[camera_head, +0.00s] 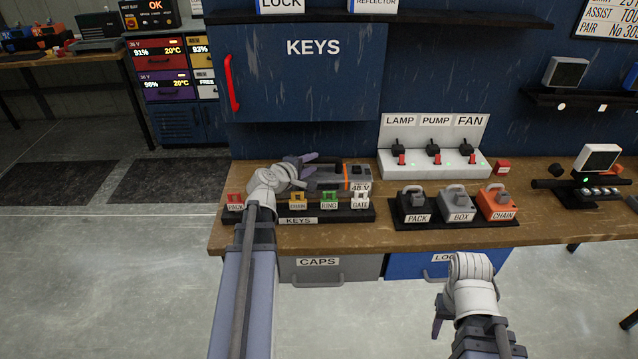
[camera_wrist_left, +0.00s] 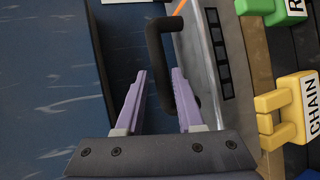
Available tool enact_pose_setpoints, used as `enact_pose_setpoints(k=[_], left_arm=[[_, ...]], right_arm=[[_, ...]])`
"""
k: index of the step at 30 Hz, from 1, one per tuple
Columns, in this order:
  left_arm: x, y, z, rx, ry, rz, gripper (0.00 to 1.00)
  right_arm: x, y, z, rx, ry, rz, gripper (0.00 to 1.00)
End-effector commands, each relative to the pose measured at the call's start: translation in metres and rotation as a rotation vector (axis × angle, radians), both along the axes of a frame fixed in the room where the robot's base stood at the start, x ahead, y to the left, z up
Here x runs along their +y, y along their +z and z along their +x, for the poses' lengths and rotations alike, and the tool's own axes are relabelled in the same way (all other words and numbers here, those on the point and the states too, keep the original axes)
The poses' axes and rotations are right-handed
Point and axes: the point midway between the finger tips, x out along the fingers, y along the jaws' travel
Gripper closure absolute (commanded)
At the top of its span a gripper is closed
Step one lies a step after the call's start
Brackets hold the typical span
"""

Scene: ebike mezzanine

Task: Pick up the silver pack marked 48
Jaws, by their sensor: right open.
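The silver pack (camera_head: 326,180) lies on the bench behind the key tray, with an orange stripe and a "48 V" label (camera_head: 361,188) at its right end. Its black handle (camera_wrist_left: 158,62) and silver body (camera_wrist_left: 215,60) show in the left wrist view. My left gripper (camera_head: 312,164) is at the pack's handle. In the wrist view its two purple fingers (camera_wrist_left: 160,75) are apart, with the handle bar between them; contact cannot be told. My right gripper (camera_head: 438,318) is open, low in front of the bench, its fingers partly hidden.
The key tray (camera_head: 298,219) with several coloured keys stands just in front of the pack. Padlocks marked PACK, BOX and CHAIN (camera_head: 497,204) stand to the right. A switch panel (camera_head: 434,163) is behind them. The blue KEYS cabinet (camera_head: 300,85) hangs above the pack.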

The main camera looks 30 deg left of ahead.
Motion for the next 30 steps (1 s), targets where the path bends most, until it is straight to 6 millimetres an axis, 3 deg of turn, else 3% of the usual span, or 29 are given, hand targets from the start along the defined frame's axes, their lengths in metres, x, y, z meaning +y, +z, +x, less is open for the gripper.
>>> enact_pose_setpoints(k=[3,13,22,30], left_arm=[[0.001,-0.008,0.018,0.001,-0.001,0.0,0.63],[0.001,-0.012,0.03,0.0,0.0,0.001,0.63],[0.001,-0.027,0.072,0.0,0.0,0.001,0.63],[0.0,-0.027,0.075,0.0,0.0,0.0,0.63]], right_arm=[[0.0,-0.008,0.0,0.0,0.0,0.0,0.5],[0.0,-0.012,0.0,0.0,0.0,0.0,0.5],[0.0,-0.027,0.0,0.0,0.0,0.0,0.5],[0.0,-0.027,0.0,0.0,0.0,0.0,0.5]])
